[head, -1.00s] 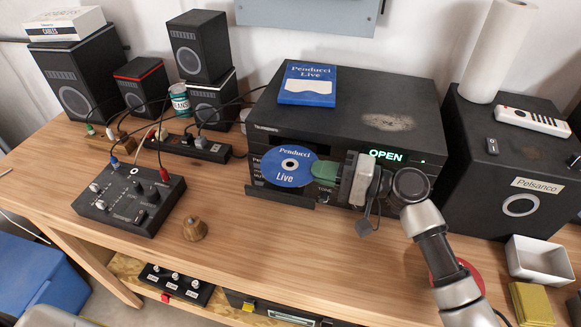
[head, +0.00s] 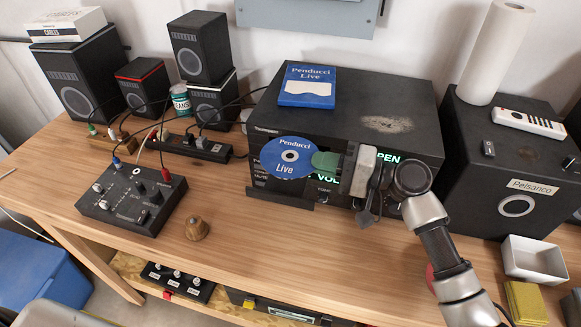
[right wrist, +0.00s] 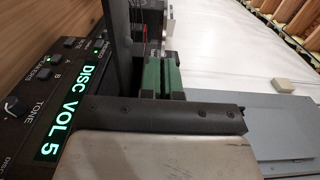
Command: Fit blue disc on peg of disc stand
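The blue disc (head: 284,170), printed "Penducci Live", is in front of the black disc player (head: 345,113), just above its pulled-out tray (head: 281,198). My right gripper (head: 326,162) has its green pads at the right edge of the disc and appears shut on it. The right wrist view shows the green pads (right wrist: 161,76) close together; the disc cannot be made out there. No disc stand with a peg is clearly recognisable; a small rounded wooden piece (head: 196,229) stands on the table to the left. My left gripper is not in view.
A black mixer (head: 132,201) with cables lies at the left. Speakers (head: 75,82) stand behind it. A blue case (head: 307,86) lies on the player. A black speaker box (head: 500,165) and white tray (head: 533,260) are at the right. The wooden tabletop (head: 270,250) in front is clear.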

